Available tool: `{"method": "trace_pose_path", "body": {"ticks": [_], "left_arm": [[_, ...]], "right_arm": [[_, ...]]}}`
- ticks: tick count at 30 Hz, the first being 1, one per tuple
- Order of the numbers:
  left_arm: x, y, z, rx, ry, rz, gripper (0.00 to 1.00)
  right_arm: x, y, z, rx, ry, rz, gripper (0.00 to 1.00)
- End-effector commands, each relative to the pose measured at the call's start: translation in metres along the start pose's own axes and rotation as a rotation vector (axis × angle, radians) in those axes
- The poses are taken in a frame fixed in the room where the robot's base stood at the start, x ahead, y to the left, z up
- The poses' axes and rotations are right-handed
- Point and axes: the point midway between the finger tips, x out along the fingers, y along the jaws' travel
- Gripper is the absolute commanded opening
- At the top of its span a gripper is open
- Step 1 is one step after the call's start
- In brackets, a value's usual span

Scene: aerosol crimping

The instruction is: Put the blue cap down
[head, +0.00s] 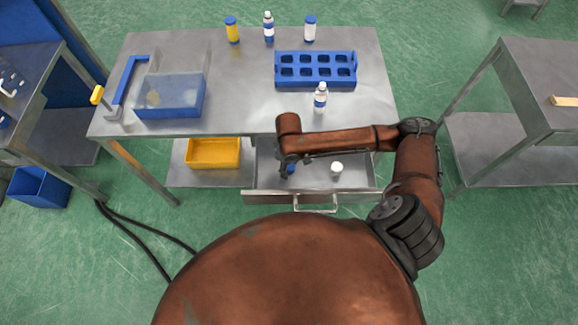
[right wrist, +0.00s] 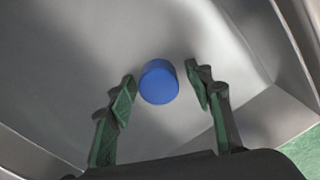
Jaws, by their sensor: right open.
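The blue cap (right wrist: 159,82) is in the open metal drawer (head: 356,178). In the right wrist view it lies on the grey drawer floor between the fingertips of my right gripper (right wrist: 160,92), with a gap on each side. My right gripper is open and points down into the drawer. In the head view the gripper (head: 287,168) partly hides the blue cap (head: 292,169). My left gripper is not in view.
A white cap (head: 337,168) is in the drawer to the right. On the table are a blue rack (head: 316,83), a white bottle (head: 320,98), several containers at the back and a clear-walled blue box (head: 170,108). A yellow bin (head: 213,153) sits on the lower shelf.

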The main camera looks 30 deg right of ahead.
Motion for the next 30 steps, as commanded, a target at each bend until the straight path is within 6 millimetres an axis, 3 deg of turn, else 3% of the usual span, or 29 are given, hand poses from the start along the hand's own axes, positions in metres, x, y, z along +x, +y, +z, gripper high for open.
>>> {"method": "trace_pose_path", "body": {"ticks": [3, 12, 18, 24, 30], "left_arm": [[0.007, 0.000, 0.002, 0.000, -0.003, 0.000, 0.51], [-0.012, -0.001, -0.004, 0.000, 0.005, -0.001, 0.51], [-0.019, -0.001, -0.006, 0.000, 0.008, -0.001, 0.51], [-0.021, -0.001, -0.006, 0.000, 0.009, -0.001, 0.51], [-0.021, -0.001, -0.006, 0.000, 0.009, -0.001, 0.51]], "right_arm": [[-0.010, 0.001, -0.001, 0.000, 0.003, 0.003, 0.47], [-0.078, 0.001, -0.001, 0.000, 0.006, 0.003, 0.47], [-0.113, 0.001, -0.001, 0.000, 0.004, 0.002, 0.47], [-0.129, 0.000, -0.001, 0.001, 0.002, 0.000, 0.47], [-0.131, 0.000, 0.000, 0.001, 0.001, -0.001, 0.47]]}}
